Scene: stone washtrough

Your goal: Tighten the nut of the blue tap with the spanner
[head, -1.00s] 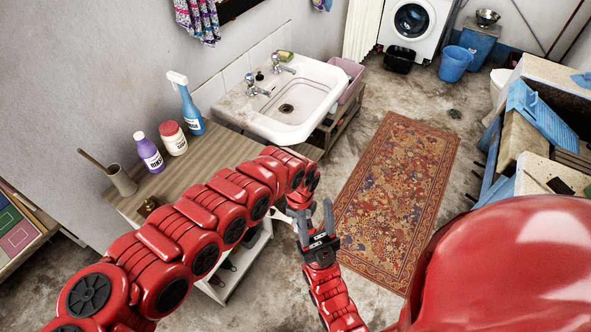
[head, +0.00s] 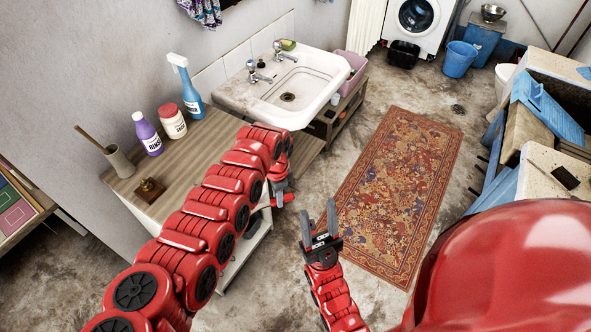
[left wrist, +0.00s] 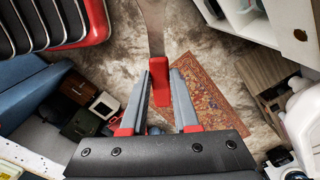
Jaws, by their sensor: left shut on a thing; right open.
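The white sink (head: 335,85) has two metal taps at its wall side, a nearer tap (head: 255,76) and a farther tap (head: 280,52). In the left wrist view my left gripper (left wrist: 162,75) is shut on the red handle of the spanner (left wrist: 152,25). Its metal shank runs out past the top edge, so its head is hidden. In the head view the left arm ends beside the cabinet, well short of the sink. My right gripper (head: 320,220) is open and empty.
A wooden-topped cabinet (head: 200,140) stands before the sink, with a blue spray bottle (head: 187,90), white jar (head: 172,122), purple bottle (head: 147,135) and brush pot (head: 119,162). A patterned rug (head: 395,190) covers clear floor. Cluttered furniture (head: 550,150) is at right.

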